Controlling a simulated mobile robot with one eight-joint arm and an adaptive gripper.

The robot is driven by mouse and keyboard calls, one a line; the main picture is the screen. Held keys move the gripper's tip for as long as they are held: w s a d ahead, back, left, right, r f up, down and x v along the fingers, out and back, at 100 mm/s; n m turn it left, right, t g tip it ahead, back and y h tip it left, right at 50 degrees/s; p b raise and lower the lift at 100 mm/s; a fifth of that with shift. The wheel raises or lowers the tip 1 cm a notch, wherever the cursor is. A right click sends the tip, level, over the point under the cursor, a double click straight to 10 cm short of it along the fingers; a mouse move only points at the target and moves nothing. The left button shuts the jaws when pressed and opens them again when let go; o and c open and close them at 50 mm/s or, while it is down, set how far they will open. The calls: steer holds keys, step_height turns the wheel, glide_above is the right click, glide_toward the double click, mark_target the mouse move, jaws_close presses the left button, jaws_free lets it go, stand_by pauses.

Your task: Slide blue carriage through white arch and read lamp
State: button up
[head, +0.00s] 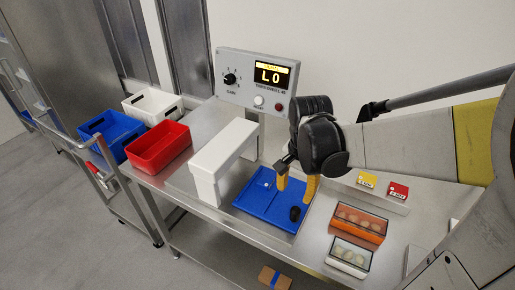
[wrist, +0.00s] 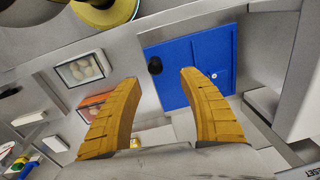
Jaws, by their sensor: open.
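The blue carriage (head: 249,203) is a flat blue tray on the steel table, just right of the white arch (head: 225,150). A black knob (head: 295,213) stands at its near right corner. My open gripper (head: 297,183) hangs above the carriage, yellow fingers pointing down and empty. In the wrist view the knob (wrist: 155,66) appears between the fingertips (wrist: 158,78), with the blue carriage (wrist: 200,45) beyond; contact cannot be told. The grey instrument panel (head: 240,68) behind the arch has a display (head: 273,75) reading "LO" under a yellow bar, and a pale round lamp or button (head: 258,100).
Red (head: 158,147), blue (head: 108,133) and white (head: 152,102) bins stand left of the arch.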

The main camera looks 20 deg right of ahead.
mark_target(296, 209)
steer(key=shift+d+f+m+g, duration=0.3)
steer(key=shift+d+m, duration=0.3)
step_height(296, 209, down, 11)
steer(key=b, duration=0.4)
steer(key=shift+r, duration=0.1)
jaws_close()
